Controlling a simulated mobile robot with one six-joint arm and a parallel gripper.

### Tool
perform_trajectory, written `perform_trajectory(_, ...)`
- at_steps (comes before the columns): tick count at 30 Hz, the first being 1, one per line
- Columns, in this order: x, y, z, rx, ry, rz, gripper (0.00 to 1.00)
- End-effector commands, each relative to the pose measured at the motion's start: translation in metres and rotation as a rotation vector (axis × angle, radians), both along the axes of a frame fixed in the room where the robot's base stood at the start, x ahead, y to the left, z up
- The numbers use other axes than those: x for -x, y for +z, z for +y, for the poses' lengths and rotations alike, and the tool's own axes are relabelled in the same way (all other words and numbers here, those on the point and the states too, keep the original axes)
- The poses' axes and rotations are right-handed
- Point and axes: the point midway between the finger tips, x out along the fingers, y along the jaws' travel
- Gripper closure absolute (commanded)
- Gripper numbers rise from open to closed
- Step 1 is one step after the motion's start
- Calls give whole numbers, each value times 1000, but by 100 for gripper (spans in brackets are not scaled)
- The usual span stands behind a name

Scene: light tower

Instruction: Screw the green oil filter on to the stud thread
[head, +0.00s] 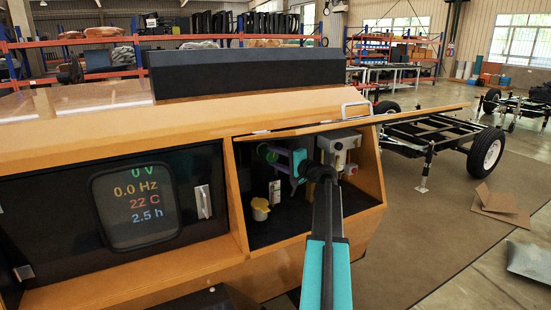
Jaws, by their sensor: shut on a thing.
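The fingertips are too small to make out clearly. The stud thread cannot be made out, so I cannot tell whether the filter touches it.
A yellow cup-like part (260,209) and a white label (275,192) are below the gripper. A grey-white box (340,150) is at the compartment's right. A raised orange panel (400,118) juts out above. A display (137,205) is at left.

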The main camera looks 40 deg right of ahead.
Motion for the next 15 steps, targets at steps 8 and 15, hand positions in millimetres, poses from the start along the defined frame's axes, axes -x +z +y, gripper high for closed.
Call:
perform_trajectory(8, -3, 3, -1, -192, -3, -68, 84)
perform_trajectory(15, -3, 3, -1, -403, -2, -135, 84)
